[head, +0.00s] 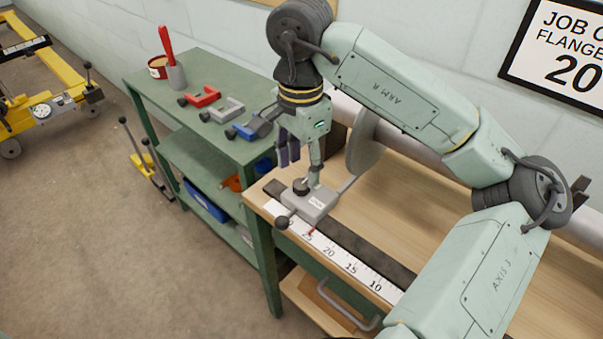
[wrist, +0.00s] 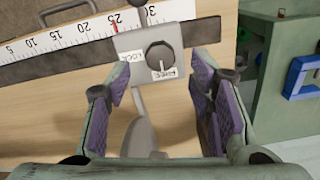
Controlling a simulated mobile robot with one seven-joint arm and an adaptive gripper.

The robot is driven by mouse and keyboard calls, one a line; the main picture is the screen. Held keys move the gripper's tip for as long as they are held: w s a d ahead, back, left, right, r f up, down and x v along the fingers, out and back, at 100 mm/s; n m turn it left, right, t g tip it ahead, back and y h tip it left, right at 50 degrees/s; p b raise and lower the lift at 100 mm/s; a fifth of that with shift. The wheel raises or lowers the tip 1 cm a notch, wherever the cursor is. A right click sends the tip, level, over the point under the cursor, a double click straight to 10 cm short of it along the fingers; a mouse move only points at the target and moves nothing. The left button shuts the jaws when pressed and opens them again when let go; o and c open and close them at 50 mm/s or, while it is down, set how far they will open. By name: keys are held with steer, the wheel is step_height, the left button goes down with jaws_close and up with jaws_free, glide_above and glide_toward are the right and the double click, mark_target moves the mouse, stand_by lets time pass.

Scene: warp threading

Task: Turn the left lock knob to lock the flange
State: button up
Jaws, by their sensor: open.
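A grey lock block (head: 318,203) sits on the dark rail (head: 360,239) at the bench's left end. It carries a round dark knob (head: 301,186). In the wrist view, the knob (wrist: 160,56) shows between a LOCK label on the left and a FREE label below. Its pale mark appears to point towards FREE. My gripper (head: 300,160) is open above the block. In the wrist view, its purple pads (wrist: 161,85) stand wide apart and empty, with the knob between and beyond them.
A white ruler (head: 340,260) runs along the bench front. A ball-ended handle (head: 282,222) sticks out of the block's front. A green shelf (head: 190,130) with clamps stands to the left. The wooden bench top (head: 400,215) is mostly clear right of the block.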

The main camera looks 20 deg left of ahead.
mark_target(301, 184)
steer(key=shift+f, duration=2)
steer(key=shift+c, duration=0.4)
steer(key=c, duration=1.1)
